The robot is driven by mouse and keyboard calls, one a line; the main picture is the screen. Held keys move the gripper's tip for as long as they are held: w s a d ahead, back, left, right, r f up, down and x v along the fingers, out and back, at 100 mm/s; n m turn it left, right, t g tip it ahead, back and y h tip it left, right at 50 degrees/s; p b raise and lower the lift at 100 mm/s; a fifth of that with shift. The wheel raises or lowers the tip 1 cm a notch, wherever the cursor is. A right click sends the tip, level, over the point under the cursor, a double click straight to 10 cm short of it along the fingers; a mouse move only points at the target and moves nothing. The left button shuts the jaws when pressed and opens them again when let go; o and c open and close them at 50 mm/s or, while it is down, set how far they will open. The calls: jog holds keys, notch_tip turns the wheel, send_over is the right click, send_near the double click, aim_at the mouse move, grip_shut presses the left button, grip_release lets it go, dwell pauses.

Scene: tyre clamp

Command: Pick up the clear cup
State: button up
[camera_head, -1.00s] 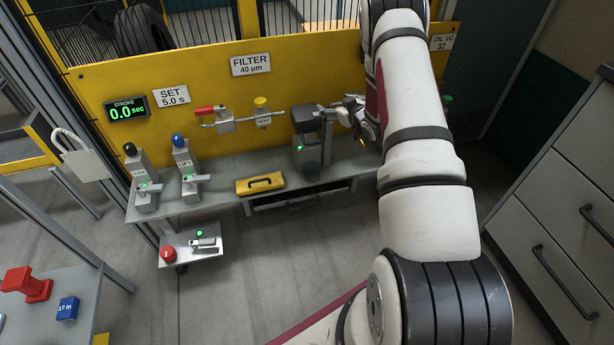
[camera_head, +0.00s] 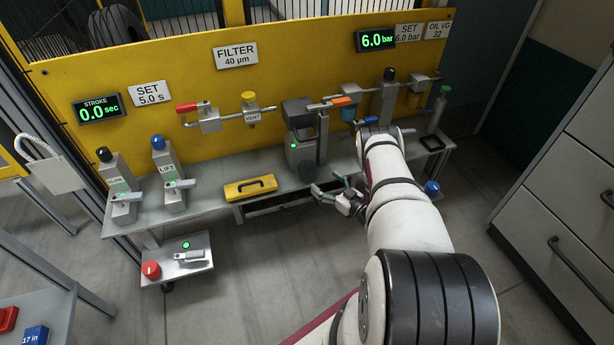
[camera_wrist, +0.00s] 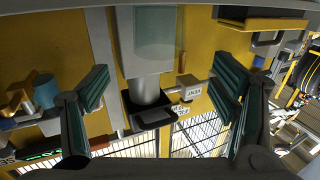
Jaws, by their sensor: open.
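In the wrist view, which is upside down, the clear cup (camera_wrist: 156,38) is a pale teal translucent shape at top centre. My gripper (camera_head: 326,184) is open and empty in front of the bench, close to the right of the cup in the head view. In the wrist view my gripper (camera_wrist: 160,80) has its green-padded fingers wide apart, with the unit between them in the picture. The cup appears beyond the fingers, not between the pads.
An upright post (camera_head: 322,137) stands right beside the unit. Valves and an orange handle (camera_head: 346,100) line the yellow panel (camera_head: 180,80). Open floor lies before the bench.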

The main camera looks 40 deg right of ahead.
aim_at(314, 173)
jog(key=w, duration=0.1)
jog(key=w+b, duration=0.1)
jog(key=w, duration=0.3)
jog(key=shift+a, duration=0.25)
jog(key=w+b, duration=0.1)
jog(key=w, duration=0.2)
jog(key=w+b, duration=0.1)
jog(key=shift+w+a+f+b, duration=0.2)
jog(key=shift+w+a+b, duration=0.1)
jog(key=shift+w+b, duration=0.05)
jog(key=shift+w+r, duration=0.1)
jog(key=shift+w, duration=0.15)
jog(key=c, duration=1.2)
